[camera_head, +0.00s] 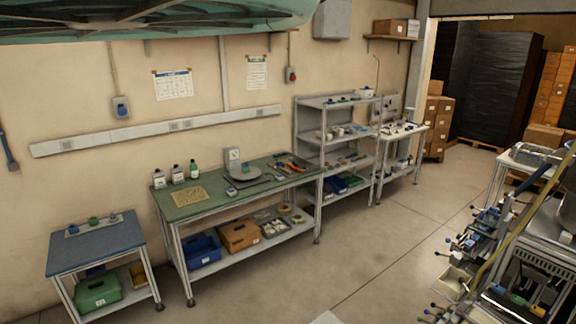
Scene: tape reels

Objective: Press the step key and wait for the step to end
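I cannot make out a step key in the head view. A small panel with several green and blue knob-like parts (94,222) lies on the blue-topped table (75,253) at the left; it is too small to tell what the parts are. At the right edge stands equipment with several levers and dark or blue knobs (470,240); no key on it can be read. No tape reel can be told for sure. My gripper is not in view.
A green-topped bench (215,205) with a scale, bottles and tools stands along the wall. Grey shelving (312,118) and a white table (411,130) are beyond it. Stacked boxes (437,125) stand at the back. The concrete floor (385,235) in the middle is clear.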

